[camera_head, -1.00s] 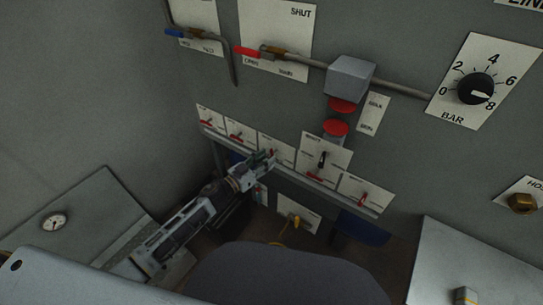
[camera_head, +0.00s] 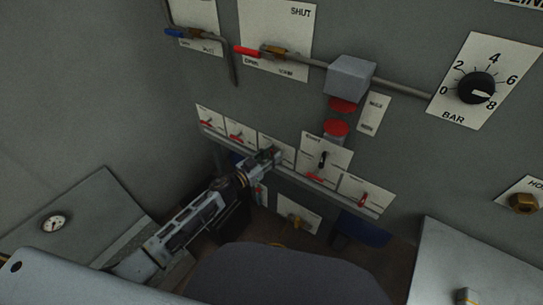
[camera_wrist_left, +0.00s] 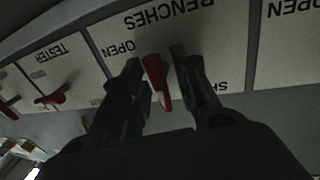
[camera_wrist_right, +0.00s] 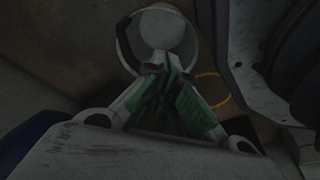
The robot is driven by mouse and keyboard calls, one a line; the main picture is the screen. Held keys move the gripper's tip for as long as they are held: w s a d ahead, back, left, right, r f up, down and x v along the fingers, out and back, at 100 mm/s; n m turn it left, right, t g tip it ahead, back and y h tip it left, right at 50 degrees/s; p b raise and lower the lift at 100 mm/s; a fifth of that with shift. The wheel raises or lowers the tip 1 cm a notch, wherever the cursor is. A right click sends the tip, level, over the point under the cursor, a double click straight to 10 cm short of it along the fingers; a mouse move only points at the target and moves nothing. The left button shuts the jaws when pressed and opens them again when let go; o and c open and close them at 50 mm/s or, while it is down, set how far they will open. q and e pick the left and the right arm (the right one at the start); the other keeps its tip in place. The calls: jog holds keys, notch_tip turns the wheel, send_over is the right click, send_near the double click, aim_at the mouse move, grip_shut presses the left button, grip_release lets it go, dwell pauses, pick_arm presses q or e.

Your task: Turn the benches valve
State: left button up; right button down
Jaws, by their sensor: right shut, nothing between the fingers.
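The benches valve is a small red lever (camera_wrist_left: 157,80) on a white plate lettered BENCHES (camera_wrist_left: 226,48), upside down in the left wrist view, with OPEN at left and a partly hidden SHUT at right. My left gripper (camera_wrist_left: 158,66) is open, with one finger on each side of the lever and gaps visible. In the head view my left gripper (camera_head: 268,157) covers much of the third plate in the row and hides its lever. My right gripper (camera_wrist_right: 165,75) is shut and empty in the right wrist view, in front of a pale round cup-like part.
The TESTER plate with a red lever (camera_wrist_left: 52,97) is beside the benches plate. Red knobs (camera_head: 336,128) and a grey box (camera_head: 350,78) are above. A dark rounded seat-like shape (camera_head: 285,275) fills the bottom.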

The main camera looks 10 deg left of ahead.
pick_arm(q)
grip_shut()
